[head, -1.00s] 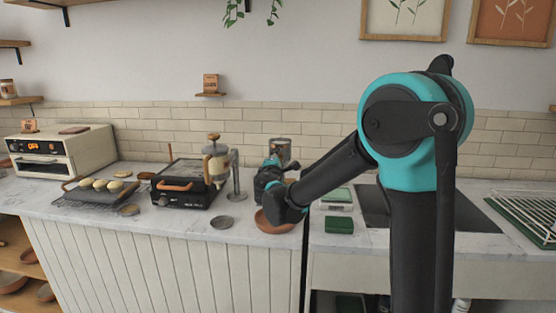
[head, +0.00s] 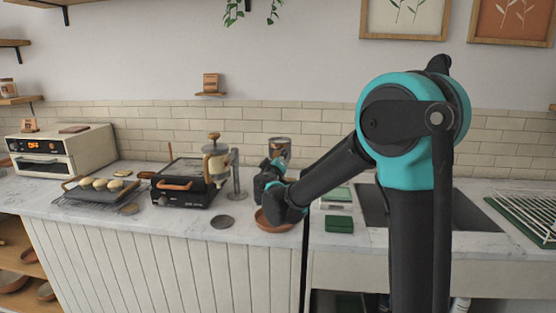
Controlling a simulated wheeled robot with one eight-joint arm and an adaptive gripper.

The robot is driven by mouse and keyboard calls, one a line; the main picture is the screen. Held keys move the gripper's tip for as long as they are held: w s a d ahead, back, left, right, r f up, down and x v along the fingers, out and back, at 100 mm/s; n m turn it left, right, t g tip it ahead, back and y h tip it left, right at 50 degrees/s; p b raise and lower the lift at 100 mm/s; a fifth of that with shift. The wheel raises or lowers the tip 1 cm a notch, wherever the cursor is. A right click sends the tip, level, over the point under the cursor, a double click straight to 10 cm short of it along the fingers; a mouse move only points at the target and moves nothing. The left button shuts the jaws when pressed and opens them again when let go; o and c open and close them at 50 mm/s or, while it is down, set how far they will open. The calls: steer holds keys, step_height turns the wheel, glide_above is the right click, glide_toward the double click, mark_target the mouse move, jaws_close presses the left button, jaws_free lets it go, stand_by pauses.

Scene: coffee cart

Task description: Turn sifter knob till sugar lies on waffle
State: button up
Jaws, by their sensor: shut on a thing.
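The sifter, a metal can with a brown label (head: 279,147), shows above and behind my gripper (head: 272,168) near the wall. My gripper is at the can's lower front and is shut on what appears to be its knob. The knob and fingertips are too small and too covered to see clearly. A terracotta plate (head: 266,226) lies on the counter below, partly behind my forearm. I cannot make out a waffle or any sugar on it.
Left of my gripper are a dispenser (head: 215,165) with a wooden knob, a black waffle iron (head: 181,193) and a dark round disc (head: 222,222). A green box (head: 339,224) and scale (head: 337,204) stand to the right.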

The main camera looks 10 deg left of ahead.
steer(key=shift+a+f+m, duration=0.1)
steer(key=shift+m, duration=4.5)
steer(key=o, duration=1.2)
steer(key=shift+c, duration=0.2)
steer(key=shift+s, duration=0.15)
steer(key=s, duration=1.1)
steer(key=shift+s+a, duration=0.25)
steer(key=shift+s, duration=0.15)
steer(key=shift+s, duration=0.1)
